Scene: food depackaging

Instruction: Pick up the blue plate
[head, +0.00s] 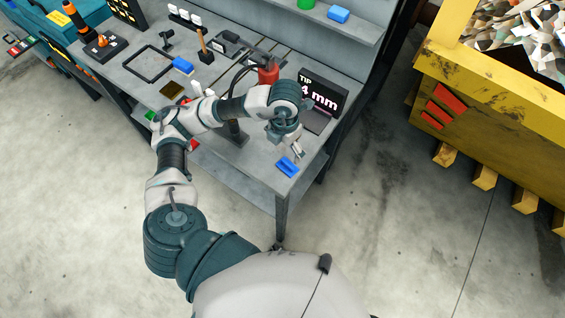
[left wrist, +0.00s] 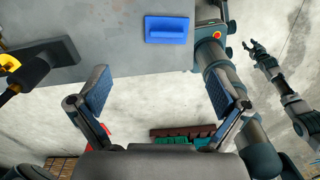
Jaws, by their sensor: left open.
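The blue plate (head: 287,166) lies flat near the front right corner of the grey workbench (head: 255,182). In the left wrist view the blue plate (left wrist: 166,30) shows a raised bar on top and lies close to the bench edge. My left gripper (head: 298,151) is just above and behind the plate in the head view. In the left wrist view my left gripper (left wrist: 158,75) is open, with its two fingers apart, empty and not touching the plate. My right gripper (left wrist: 254,50) shows small at the right of the left wrist view; its opening is unclear.
A sign reading "TIP 4 mm" (head: 323,92) stands behind my gripper, beside a red object (head: 268,74). Another blue piece (head: 183,65) lies further left on the bench. A yellow bin (head: 485,95) stands right, across open floor.

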